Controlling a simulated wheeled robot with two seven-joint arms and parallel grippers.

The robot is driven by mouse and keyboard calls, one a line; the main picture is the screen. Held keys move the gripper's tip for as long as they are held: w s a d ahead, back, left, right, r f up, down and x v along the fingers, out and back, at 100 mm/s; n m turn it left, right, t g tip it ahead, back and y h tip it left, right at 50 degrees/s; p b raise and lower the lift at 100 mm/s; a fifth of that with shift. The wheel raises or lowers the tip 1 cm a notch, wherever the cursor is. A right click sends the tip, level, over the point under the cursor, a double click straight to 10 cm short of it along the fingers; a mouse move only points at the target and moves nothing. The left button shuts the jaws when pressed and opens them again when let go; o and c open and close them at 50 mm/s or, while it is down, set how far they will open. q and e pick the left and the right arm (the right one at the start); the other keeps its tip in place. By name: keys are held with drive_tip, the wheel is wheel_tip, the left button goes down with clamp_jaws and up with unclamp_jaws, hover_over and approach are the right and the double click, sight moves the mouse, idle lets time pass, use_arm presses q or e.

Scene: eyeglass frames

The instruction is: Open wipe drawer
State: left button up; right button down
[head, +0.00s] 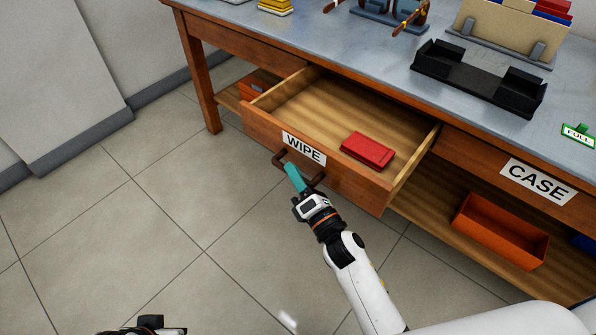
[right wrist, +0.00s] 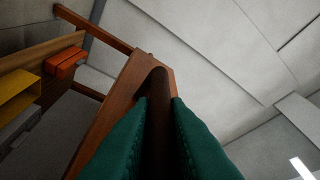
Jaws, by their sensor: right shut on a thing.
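The wipe drawer (head: 350,180) is pulled well out of the wooden table, and its front carries a white WIPE label (head: 304,148). A red packet (head: 367,151) lies inside it, toward the right. My right gripper (head: 294,178) is at the drawer front, shut on the dark brown drawer handle (head: 280,160). In the right wrist view the handle (right wrist: 158,105) is between the two green fingers. My left gripper (head: 150,326) is only partly in view at the bottom edge, far from the drawer; its fingers cannot be made out.
A closed drawer labelled CASE (head: 538,182) is to the right, above a lower shelf with an orange bin (head: 500,230). A black holder (head: 480,78) and eyeglass stands are on the grey tabletop (head: 340,55). The tiled floor (head: 150,230) before the drawer is clear.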

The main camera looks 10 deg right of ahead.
drive_tip(key=c, duration=1.4)
unclamp_jaws()
drive_tip(key=v, duration=1.2)
drive_tip(key=shift+f, duration=0.1)
